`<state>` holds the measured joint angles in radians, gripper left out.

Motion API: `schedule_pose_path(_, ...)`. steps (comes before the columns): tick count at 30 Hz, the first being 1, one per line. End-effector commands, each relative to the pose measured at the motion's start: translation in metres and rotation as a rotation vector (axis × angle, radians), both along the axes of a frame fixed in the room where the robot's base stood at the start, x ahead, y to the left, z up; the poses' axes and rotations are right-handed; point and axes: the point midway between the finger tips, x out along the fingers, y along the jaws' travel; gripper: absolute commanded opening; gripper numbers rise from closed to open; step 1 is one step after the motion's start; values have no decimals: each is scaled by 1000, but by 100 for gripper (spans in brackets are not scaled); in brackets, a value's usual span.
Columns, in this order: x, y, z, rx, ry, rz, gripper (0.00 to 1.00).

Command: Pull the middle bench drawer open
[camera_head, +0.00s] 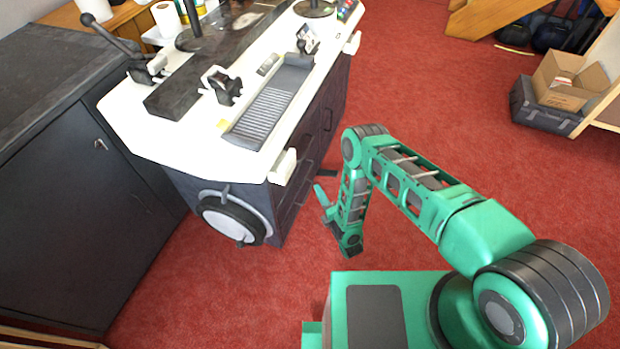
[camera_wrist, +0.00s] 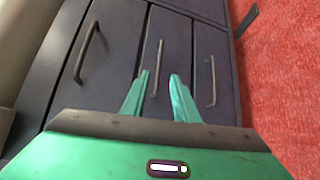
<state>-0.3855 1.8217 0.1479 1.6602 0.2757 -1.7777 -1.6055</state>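The bench's dark drawer fronts fill the wrist view, with three bar handles side by side. The middle drawer (camera_wrist: 182,50) has a thin grey handle (camera_wrist: 157,62), and its front looks flush with its neighbours. My gripper (camera_wrist: 159,75) is open and empty, with one green finger on each side of that handle in the picture. I cannot tell whether the fingertips reach the bar or touch it. In the head view my gripper (camera_head: 322,194) is beside the bench's drawer side, seen from above; the drawer handles are hard to make out there.
Two other drawer handles flank the middle one, left (camera_wrist: 87,51) and right (camera_wrist: 211,82). The white bench top (camera_head: 190,135) carries clamps and a ribbed tray. A dark cabinet (camera_head: 75,220) stands left. Red carpet (camera_head: 430,100) in front of the drawers is clear.

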Motion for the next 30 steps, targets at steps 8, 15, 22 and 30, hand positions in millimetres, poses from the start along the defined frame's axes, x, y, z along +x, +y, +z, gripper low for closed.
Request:
schedule_pose_path(8,29,14,-4,1,-6,1,27)
schedule_pose_path(15,68,31,-10,1,-6,1,27)
schedule_pose_path(22,90,41,-14,0,-3,1,27)
schedule_pose_path(30,96,44,-15,0,-2,1,27)
